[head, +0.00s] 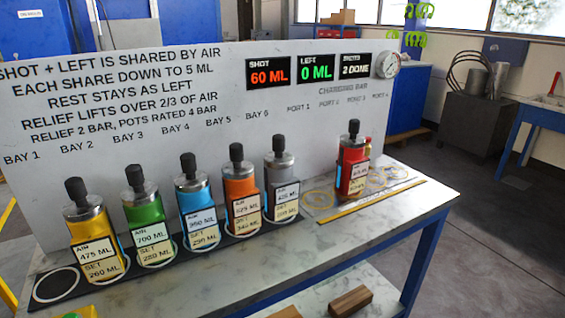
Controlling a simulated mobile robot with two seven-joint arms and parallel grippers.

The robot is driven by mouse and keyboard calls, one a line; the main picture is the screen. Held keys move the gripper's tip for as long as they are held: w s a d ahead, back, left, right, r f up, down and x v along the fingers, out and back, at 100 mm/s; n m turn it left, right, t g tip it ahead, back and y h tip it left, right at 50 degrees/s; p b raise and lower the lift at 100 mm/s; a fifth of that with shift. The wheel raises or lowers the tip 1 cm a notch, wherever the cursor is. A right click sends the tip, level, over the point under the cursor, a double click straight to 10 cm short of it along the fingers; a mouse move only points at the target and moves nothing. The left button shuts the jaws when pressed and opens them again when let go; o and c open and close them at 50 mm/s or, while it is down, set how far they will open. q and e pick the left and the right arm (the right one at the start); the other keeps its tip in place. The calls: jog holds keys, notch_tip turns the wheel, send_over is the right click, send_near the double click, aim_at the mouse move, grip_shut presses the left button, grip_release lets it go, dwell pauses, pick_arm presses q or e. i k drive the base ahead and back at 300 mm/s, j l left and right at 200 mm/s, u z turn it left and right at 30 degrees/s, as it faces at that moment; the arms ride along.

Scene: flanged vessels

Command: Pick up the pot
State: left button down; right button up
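Several upright pots with black knobs stand on the bench: a yellow pot (92,235), a green pot (147,228), a blue pot (197,213), an orange pot (241,198) and a grey pot (281,185) in a row on a dark strip. A red pot (352,160) stands apart, to their right, by the port rings under the charging bar lettering. Each has a front label with AIR and SET volumes; yellow reads 475 ML and 260 ML. Which pot is meant cannot be told from this view. Neither of my grippers is in view.
The strip's leftmost ring (56,285) is empty. A lettered panel (150,110) rises behind the pots, with displays reading SHOT 60 ML, LEFT 0 ML, 2 DONE and a gauge (387,65). The bench (330,240) front is mostly clear.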

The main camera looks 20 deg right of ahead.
aim_at(352, 167)
jog(key=l+u, duration=0.25)
jog(key=u, duration=0.15)
jog(key=l+u, duration=0.25)
jog(key=u, duration=0.2)
jog(key=k+l+u, duration=0.1)
jog(key=l+u, duration=0.15)
jog(key=u, duration=0.15)
jog(key=k+l+u, duration=0.7)
jog(key=l, duration=0.15)
jog(key=i+l, duration=0.05)
jog(key=i, duration=0.05)
